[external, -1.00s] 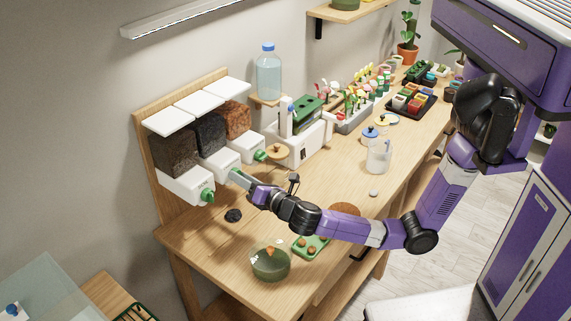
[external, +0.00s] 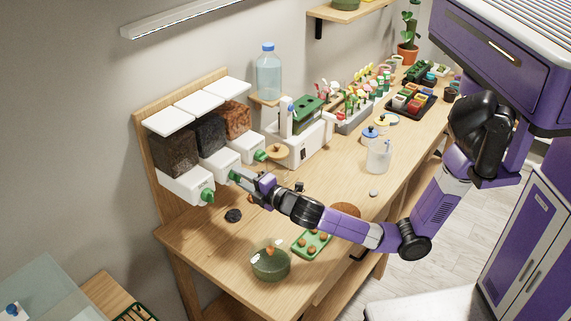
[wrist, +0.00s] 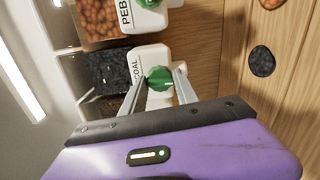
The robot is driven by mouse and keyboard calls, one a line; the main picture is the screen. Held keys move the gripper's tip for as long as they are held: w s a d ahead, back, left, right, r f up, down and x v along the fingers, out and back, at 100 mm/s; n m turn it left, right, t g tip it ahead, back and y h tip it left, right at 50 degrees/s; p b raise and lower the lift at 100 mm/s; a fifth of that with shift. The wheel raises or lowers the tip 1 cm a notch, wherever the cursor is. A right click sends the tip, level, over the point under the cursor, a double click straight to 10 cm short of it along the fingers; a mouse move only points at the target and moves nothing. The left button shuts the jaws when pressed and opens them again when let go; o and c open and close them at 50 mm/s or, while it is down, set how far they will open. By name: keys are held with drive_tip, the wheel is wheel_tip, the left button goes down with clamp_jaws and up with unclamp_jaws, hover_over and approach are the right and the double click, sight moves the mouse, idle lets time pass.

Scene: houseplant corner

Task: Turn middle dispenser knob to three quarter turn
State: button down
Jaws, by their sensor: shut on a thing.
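The middle dispenser (external: 217,165), holding dark charcoal, sits between two others on the wooden back rack. Its green knob (wrist: 159,78) shows in the wrist view, on a white front with a label partly reading "COAL". My gripper (wrist: 161,76) has one finger on each side of this knob and is shut on it.
The left dispenser's green knob (external: 207,195) and the right dispenser's green knob (external: 260,155) stick out close on either side. A glass bowl (external: 270,263) and a green tray (external: 311,243) stand near the front edge.

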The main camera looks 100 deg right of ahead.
drive_tip(key=shift+s+d+m+t+y+b, duration=0.1)
drive_tip(key=shift+m+t+y+b, duration=0.2)
drive_tip(key=shift+m+b, duration=3)
drive_tip(key=shift+d+m+t+y+b, duration=0.1)
drive_tip(key=shift+m+t+y+b, duration=0.2)
drive_tip(key=shift+m+b, duration=3)
drive_tip(key=shift+m+p, duration=1)
drive_tip(key=shift+m, duration=0.1)
drive_tip(key=c, duration=1)
unclamp_jaws()
drive_tip(key=shift+o, duration=0.2)
drive_tip(key=shift+a, duration=0.1)
drive_tip(key=v, duration=0.7)
drive_tip(key=shift+s+a, duration=0.2)
drive_tip(key=shift+s, duration=0.15)
